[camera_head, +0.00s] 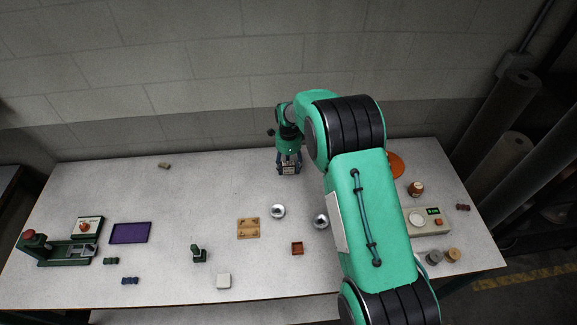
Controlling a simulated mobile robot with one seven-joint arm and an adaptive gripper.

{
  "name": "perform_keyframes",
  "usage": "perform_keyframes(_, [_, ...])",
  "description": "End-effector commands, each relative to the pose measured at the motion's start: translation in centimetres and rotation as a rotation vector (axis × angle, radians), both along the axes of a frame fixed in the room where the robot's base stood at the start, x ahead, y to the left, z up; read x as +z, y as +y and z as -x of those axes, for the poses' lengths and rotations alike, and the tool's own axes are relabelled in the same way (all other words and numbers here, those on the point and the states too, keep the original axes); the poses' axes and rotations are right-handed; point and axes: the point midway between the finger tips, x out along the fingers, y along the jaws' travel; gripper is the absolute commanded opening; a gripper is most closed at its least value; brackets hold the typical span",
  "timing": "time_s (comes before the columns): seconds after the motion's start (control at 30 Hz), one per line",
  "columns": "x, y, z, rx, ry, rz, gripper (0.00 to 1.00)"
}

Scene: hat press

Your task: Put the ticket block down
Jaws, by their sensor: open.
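My gripper (289,164) points down over the back middle of the table. Its jaws are open. A small pale block with darker marks, which looks like the ticket block (288,171), shows between or just below the fingertips. It is too small to tell whether it touches the fingers or rests fully on the table (210,185).
Two shiny metal domes (278,211) and a wooden tray (248,228) lie in front. A green press (60,248) and purple mat (129,233) are at left. A scale (418,222) is at right, partly behind my arm. The back left table is mostly clear.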

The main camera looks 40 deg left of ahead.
Motion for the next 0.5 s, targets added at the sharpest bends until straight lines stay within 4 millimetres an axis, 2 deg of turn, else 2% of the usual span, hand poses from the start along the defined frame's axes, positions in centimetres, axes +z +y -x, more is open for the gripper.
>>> perform_keyframes(0.27, [2.0, 0.1, 0.0, 0.0, -0.001, -0.001, 0.55])
perform_keyframes(0.5, [5.4, 0.1, 0.0, 0.0, -0.001, -0.001, 0.55])
